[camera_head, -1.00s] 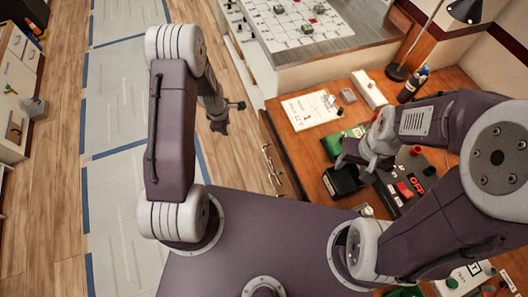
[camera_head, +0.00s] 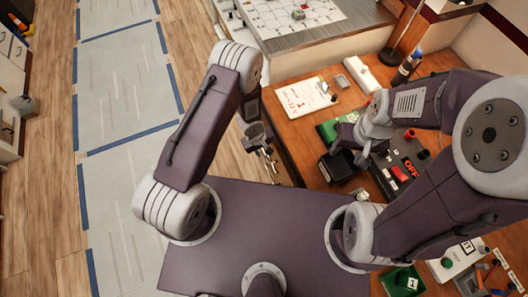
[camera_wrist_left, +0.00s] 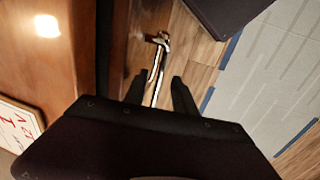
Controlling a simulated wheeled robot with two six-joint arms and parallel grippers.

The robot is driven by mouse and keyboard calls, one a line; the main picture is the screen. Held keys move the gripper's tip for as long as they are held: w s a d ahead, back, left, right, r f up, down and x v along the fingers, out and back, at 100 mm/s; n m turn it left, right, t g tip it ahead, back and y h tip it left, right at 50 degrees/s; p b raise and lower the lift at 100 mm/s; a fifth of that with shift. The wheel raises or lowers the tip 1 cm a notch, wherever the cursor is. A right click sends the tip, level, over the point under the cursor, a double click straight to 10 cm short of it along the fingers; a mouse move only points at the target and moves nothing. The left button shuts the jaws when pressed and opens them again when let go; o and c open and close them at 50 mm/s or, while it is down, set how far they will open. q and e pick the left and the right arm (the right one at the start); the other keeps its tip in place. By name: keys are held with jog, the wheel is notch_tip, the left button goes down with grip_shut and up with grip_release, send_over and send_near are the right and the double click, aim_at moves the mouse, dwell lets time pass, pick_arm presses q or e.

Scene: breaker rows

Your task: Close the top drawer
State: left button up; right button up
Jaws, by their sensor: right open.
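The wooden desk's drawer front (camera_head: 284,160) faces left, under the desktop edge. It is seen steeply from above and mostly covered by my left gripper, so how far the top drawer stands out is unclear. In the left wrist view, a silver bar handle (camera_wrist_left: 158,62) stands out ahead of my left gripper (camera_wrist_left: 160,88), lined up with the gap between its two black fingers. The fingers are apart; contact with the handle cannot be told. In the head view, my left gripper (camera_head: 267,154) is beside the drawer front. My right gripper (camera_head: 352,146) is open above the desk.
On the desktop are a black box (camera_head: 340,170), a dark panel with red switches (camera_head: 404,168), a green block (camera_head: 328,129), a white sheet (camera_head: 304,97) and a bottle (camera_head: 407,66). Free wooden floor (camera_head: 115,160) with grey mats lies left of the desk.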

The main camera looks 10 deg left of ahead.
pick_arm(q)
jog(key=shift+d+f, duration=0.1)
jog(key=shift+f, duration=0.6)
grip_shut()
jog(key=shift+w, duration=0.1)
dwell(0.8)
